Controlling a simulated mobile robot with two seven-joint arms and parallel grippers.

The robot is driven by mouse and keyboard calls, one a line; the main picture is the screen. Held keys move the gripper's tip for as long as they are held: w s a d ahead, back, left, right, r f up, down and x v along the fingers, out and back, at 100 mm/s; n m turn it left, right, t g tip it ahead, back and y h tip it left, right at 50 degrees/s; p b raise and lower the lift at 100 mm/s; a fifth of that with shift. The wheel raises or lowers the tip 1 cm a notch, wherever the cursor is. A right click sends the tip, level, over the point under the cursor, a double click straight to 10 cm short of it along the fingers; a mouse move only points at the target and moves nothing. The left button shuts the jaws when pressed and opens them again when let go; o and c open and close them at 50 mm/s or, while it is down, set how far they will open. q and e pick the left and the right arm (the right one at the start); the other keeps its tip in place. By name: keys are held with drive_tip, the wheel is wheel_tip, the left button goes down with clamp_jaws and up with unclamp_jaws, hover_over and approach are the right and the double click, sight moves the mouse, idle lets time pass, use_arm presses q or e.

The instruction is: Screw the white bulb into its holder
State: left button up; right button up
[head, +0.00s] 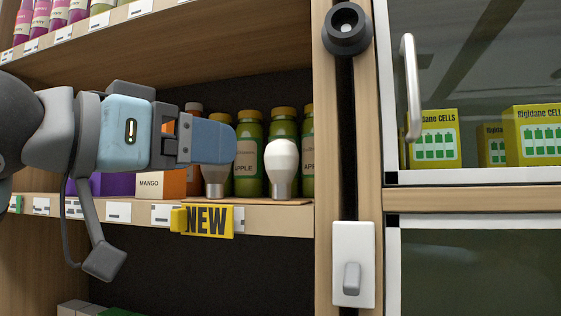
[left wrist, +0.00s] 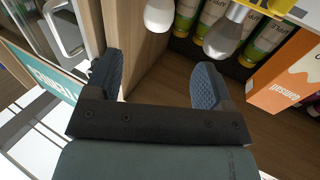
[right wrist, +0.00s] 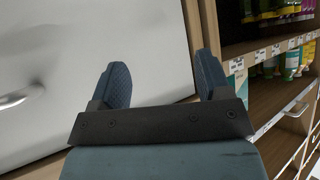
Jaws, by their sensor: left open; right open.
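The white bulb (head: 283,160) stands upright, glass up, on a small brown mat on the shelf in the head view. It also shows at the top of the left wrist view (left wrist: 158,14). A black round holder (head: 347,40) with a pale centre is mounted high on the wooden post, right of the shelf. My left gripper (head: 230,143) is open and empty, left of the white bulb and apart from it. It partly hides a second, greyer bulb (head: 214,184). My right gripper (right wrist: 160,70) shows only in the right wrist view, open and empty, before a pale panel.
Green jars (head: 248,155) stand close behind the bulbs. A mango box (head: 160,184) is to the left. A yellow NEW sign (head: 208,221) hangs on the shelf edge. A switch (head: 352,265) sits low on the post. A glass-door cabinet with a handle (head: 411,85) is at right.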

sight(270, 154)
use_arm(q)
drive_tip(key=p+x, duration=0.1)
drive_tip(key=x, duration=0.6)
drive_tip(key=shift+d, duration=0.2)
drive_tip(key=shift+w+d+r, duration=0.15)
drive_tip(key=shift+w+d, duration=0.2)
drive_tip(key=shift+w, duration=0.1)
drive_tip(key=p+x, duration=0.1)
drive_tip(key=x, duration=0.2)
drive_tip(key=shift+w+d+r, duration=0.1)
drive_tip(key=shift+w+d, duration=0.15)
drive_tip(key=shift+d, duration=0.1)
drive_tip(key=shift+w+d+p, duration=0.2)
drive_tip(key=shift+w+p, duration=0.05)
drive_tip(key=shift+p, duration=0.05)
drive_tip(key=shift+s+a, duration=0.1)
drive_tip(key=shift+c, duration=0.2)
drive_tip(key=c, duration=1)
